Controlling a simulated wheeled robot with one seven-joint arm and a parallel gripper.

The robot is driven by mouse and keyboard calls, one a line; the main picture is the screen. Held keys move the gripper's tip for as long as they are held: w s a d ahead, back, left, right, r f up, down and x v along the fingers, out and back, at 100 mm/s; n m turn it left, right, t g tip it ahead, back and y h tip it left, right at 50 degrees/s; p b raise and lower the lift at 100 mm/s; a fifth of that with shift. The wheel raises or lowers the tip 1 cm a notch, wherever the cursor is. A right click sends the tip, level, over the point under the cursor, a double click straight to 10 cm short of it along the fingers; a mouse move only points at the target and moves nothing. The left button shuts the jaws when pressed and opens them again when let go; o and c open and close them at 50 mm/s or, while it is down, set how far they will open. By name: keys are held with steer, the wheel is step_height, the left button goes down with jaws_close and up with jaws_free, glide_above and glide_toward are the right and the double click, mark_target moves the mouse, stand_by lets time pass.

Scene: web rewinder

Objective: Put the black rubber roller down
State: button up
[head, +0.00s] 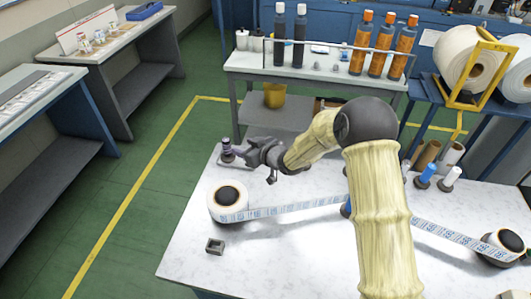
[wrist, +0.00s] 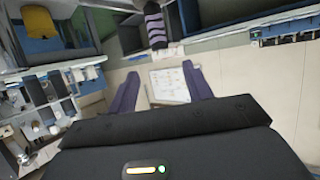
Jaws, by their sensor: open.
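The black rubber roller (head: 227,152) appears as a short dark upright piece at the far left corner of the white table, on or just above a small pale plate. My gripper (head: 250,155) is just to its right, its fingers toward it. In the wrist view my purple fingers (wrist: 160,88) are spread wide with nothing between them. A dark cylinder with pale purple bands (wrist: 155,26), probably the roller, shows beyond the fingertips, apart from them. Its lower end and its contact with the plate are too small to judge.
A white label roll (head: 228,203) stands in front of my gripper, its printed web running right to another roll (head: 499,246). A small grey block (head: 215,246) lies nearer. Several cores (head: 440,165) stand at the right. A bottle bench (head: 318,65) is behind.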

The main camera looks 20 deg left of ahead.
steer(key=s+d+r+m+h, duration=0.1)
steer(key=d+r+m+h, duration=0.15)
steer(key=d, duration=0.65)
steer(key=s+d+r+m+t+h, duration=0.15)
steer(key=d+h, duration=0.25)
steer(key=d, duration=0.6)
steer(key=s+d+r+m+g+h, duration=0.1)
steer(key=d+m+h, duration=0.2)
steer(key=d, duration=0.6)
steer(key=s+d+r+m+g+h, duration=0.1)
steer(key=s+d+m+g, duration=0.1)
steer(key=s+d, duration=0.5)
steer(key=s+d+r+m+g+h, duration=0.1)
steer(key=s+d+m+g, duration=0.1)
steer(key=s+d, duration=0.6)
steer(key=s+m, duration=0.1)
steer(key=s, duration=0.3)
steer(key=shift+s+m, duration=0.2)
steer(key=shift+m, duration=0.1)
steer(key=shift+r+h, duration=0.1)
steer(key=shift+h, duration=0.15)
